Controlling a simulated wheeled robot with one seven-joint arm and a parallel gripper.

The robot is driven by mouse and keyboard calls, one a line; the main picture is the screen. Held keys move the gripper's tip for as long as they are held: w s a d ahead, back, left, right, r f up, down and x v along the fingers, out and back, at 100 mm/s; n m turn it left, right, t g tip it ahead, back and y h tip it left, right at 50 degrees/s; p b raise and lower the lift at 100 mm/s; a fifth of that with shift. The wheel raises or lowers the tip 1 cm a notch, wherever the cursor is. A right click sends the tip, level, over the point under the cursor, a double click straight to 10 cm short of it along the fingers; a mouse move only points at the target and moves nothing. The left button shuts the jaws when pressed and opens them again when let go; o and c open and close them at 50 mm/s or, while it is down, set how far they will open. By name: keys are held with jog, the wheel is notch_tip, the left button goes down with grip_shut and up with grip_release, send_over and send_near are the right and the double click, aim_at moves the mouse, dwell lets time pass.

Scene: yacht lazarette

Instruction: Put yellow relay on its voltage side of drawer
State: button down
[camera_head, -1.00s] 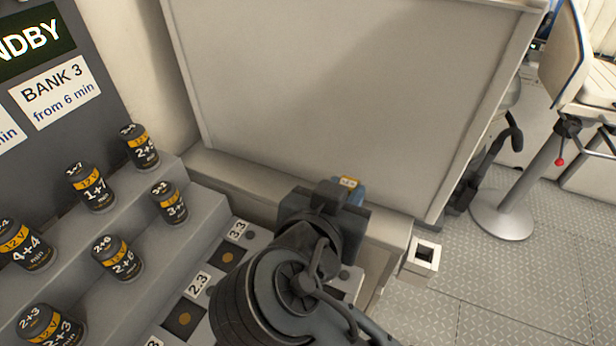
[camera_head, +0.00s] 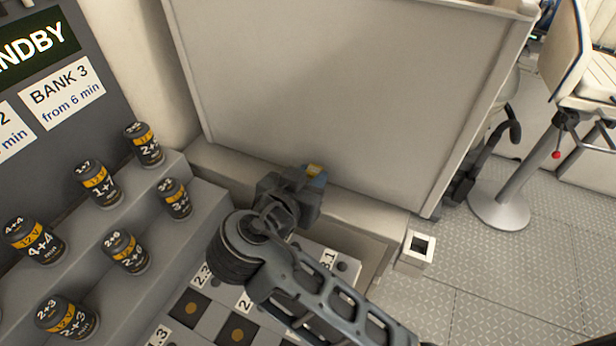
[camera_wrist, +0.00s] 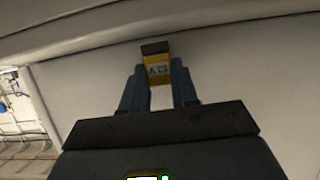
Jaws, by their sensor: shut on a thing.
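My gripper (camera_head: 305,178) is in the middle of the head view, held up in front of the large pale panel. It is shut on the yellow relay (camera_wrist: 156,71). In the wrist view the relay sits between two blue fingertips, with a dark end and dark marking on its yellow face. Only a small part of the relay (camera_head: 315,169) shows in the head view.
Several dark canisters with yellow bands, such as one marked 4+4 (camera_head: 35,240), stand on grey steps (camera_head: 165,220) at left. A numbered board (camera_head: 213,318) lies below my arm. A small square socket box (camera_head: 416,250) is at right.

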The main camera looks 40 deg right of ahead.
jog(key=shift+w+f, duration=0.2)
jog(key=shift+f, duration=0.3)
jog(key=c, duration=0.9)
grip_release()
jog(key=shift+f, duration=0.1)
jog(key=shift+o, duration=0.2)
